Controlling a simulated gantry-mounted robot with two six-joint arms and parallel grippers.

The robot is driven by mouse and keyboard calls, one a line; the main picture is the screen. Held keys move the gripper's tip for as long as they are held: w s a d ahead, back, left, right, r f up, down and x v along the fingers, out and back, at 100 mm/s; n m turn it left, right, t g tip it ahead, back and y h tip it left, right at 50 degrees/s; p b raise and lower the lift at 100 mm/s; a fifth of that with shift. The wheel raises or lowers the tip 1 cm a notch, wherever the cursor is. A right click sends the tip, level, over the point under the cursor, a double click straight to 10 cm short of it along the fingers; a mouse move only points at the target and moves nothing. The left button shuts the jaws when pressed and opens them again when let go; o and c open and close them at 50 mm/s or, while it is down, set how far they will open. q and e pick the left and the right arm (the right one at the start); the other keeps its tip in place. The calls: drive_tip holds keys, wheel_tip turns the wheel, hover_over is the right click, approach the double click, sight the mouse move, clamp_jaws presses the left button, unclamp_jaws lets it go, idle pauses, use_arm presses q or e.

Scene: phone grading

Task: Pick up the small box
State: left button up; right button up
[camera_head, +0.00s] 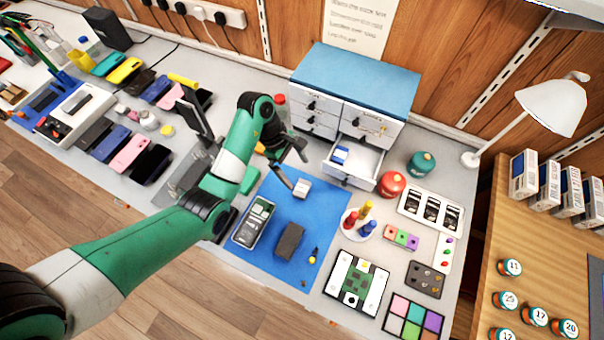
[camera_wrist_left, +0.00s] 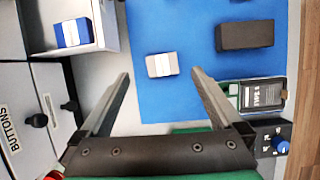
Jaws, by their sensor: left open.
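A small white box (camera_head: 302,188) with a grey top lies on the blue mat (camera_head: 325,210) near its upper middle. In the left wrist view the small box (camera_wrist_left: 162,65) shows between and just beyond my fingertips. My left gripper (camera_head: 293,168) is open and empty above the mat, close to the box; its fingers (camera_wrist_left: 161,76) do not appear to touch it. Another small box (camera_head: 340,154), blue and white, lies in the open drawer (camera_head: 358,164); it also shows in the left wrist view (camera_wrist_left: 73,32). My right gripper is not in view.
A dark block (camera_head: 289,242) and an opened phone (camera_head: 255,222) lie on the mat. The drawer cabinet (camera_head: 352,85) stands behind. A red jar (camera_head: 391,184) and a screwdriver stand (camera_head: 357,229) are to the right.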

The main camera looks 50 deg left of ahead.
use_arm(q)
drive_tip(key=s+a+r+n, duration=0.1)
drive_tip(key=s+a, duration=0.1)
drive_tip(key=a, duration=0.1)
drive_tip(key=b, duration=0.3)
approach(302, 188)
wheel_tip(302, 188, down, 3)
drive_tip(key=shift+f, duration=0.15)
drive_tip(key=shift+w+d+f, duration=0.15)
drive_tip(key=shift+d+f, duration=0.05)
drive_tip(key=b+x, duration=0.1)
drive_tip(key=x, duration=0.1)
drive_tip(key=b+x, duration=0.1)
drive_tip(key=x, duration=0.2)
drive_tip(key=shift+w+d, duration=0.1)
drive_tip(key=shift+d, duration=0.25)
drive_tip(key=shift+r, duration=0.15)
drive_tip(key=shift+c, duration=0.4)
drive_tip(key=c, duration=1.2)
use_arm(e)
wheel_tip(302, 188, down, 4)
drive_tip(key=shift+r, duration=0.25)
use_arm(q)
drive_tip(key=shift+r, duration=0.1)
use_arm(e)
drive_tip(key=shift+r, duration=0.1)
